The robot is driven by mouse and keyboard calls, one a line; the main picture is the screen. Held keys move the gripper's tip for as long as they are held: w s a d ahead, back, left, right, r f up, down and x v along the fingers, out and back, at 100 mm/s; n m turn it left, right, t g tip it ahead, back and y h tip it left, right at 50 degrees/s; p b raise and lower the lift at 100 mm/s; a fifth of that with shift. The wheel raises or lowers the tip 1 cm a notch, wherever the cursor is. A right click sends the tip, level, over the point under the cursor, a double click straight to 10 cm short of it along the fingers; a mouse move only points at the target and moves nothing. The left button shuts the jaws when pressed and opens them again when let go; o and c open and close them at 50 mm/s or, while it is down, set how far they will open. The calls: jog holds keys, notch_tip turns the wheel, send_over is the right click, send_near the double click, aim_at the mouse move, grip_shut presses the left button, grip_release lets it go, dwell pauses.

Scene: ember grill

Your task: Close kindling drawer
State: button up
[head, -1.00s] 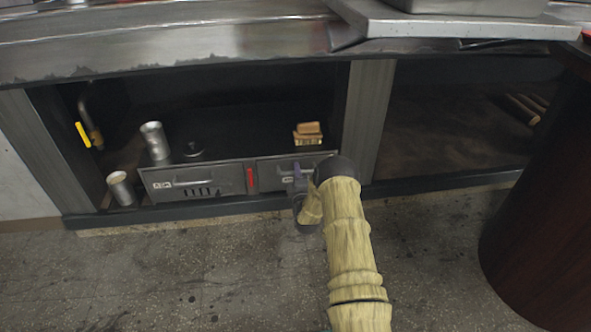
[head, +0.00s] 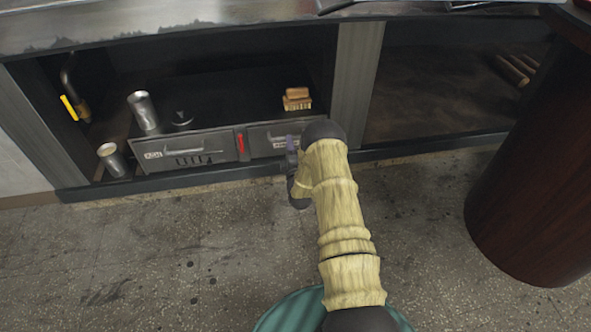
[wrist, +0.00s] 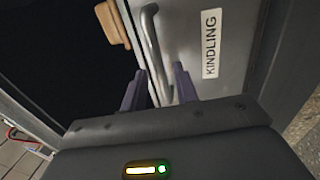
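The kindling drawer (head: 262,140) is the right one of two grey drawers in the low unit under the counter. Its front looks about level with the left drawer in the head view. The wrist view shows its front (wrist: 196,22), with a KINDLING label (wrist: 210,45) and a metal bar handle (wrist: 152,45). My gripper (head: 292,152) is at this drawer front, and my arm hides the front's right part. In the wrist view my gripper's two dark fingers (wrist: 160,76) are apart, with the handle's near end between them. I cannot tell whether they touch it.
The left drawer (head: 190,149) has a handle and slots; a red item (head: 240,143) is between the drawers. A wooden brush (head: 297,99) and a metal cup (head: 143,110) stand on the unit. Another cup (head: 111,159) stands left. A dark red cylinder (head: 535,175) is at right.

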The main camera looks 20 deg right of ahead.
jog(key=p+v, duration=1.2)
jog(key=v, duration=0.1)
jog(key=shift+s+p, duration=0.15)
jog(key=shift+p, duration=0.15)
jog(key=shift+a, duration=0.15)
